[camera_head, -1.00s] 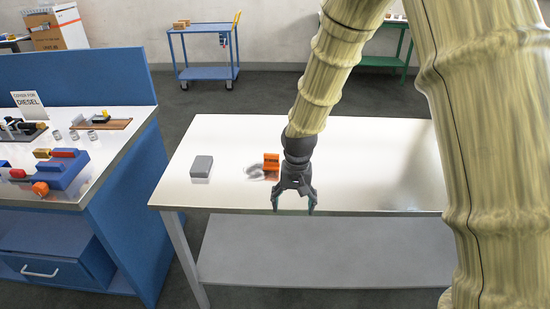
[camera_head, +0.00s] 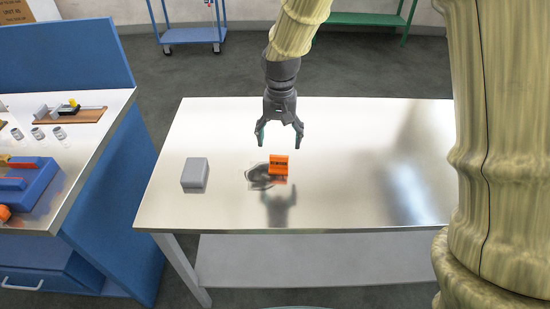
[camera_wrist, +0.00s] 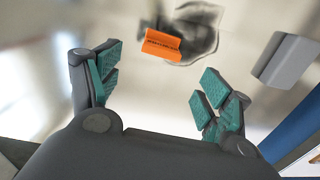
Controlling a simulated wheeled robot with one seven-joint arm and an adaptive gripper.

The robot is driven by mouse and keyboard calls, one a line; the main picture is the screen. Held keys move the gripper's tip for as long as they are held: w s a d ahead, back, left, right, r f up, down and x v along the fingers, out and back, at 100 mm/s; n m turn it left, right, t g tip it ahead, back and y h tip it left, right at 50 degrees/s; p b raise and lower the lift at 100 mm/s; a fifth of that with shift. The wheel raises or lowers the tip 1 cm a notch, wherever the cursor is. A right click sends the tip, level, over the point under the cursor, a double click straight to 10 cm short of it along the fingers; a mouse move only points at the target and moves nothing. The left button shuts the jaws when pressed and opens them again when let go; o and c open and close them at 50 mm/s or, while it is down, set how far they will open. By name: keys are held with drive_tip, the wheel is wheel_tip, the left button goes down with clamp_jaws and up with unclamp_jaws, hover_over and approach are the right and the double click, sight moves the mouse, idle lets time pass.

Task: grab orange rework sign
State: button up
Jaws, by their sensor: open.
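The orange rework sign (camera_head: 279,165) is a small block with dark lettering, standing on the shiny metal table (camera_head: 340,200). My gripper (camera_head: 280,140) points down over the table, just above and behind the sign in the head view, open and empty. In the wrist view the sign (camera_wrist: 162,44) lies beyond the open fingers of my gripper (camera_wrist: 158,95), between their lines but apart from them. Green pads line the fingers.
A grey box (camera_head: 195,175) sits on the table left of the sign. A dark smudge-like patch (camera_head: 259,176) lies beside the sign. A blue bench (camera_head: 110,150) with parts stands at left. The table's right side is clear.

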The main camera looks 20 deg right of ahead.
sight(279, 156)
drive_tip(key=shift+s+d+f, duration=0.15)
drive_tip(key=shift+s+f, duration=0.45)
drive_tip(key=shift+s, duration=0.25)
drive_tip(key=w+f, duration=0.1)
drive_tip(key=f, duration=0.2)
drive_tip(key=shift+w, duration=0.4)
drive_tip(key=shift+s+f+p, duration=0.45)
drive_tip(key=shift+s+p, duration=0.25)
drive_tip(key=f, duration=0.3)
drive_tip(key=shift+w+a+f+p, duration=0.1)
drive_tip(key=shift+w+a+p, duration=0.2)
drive_tip(key=shift+s+f, duration=0.2)
drive_tip(key=shift+w+f, duration=0.1)
drive_tip(key=shift+c, duration=0.4)
drive_tip(key=c, duration=1.1)
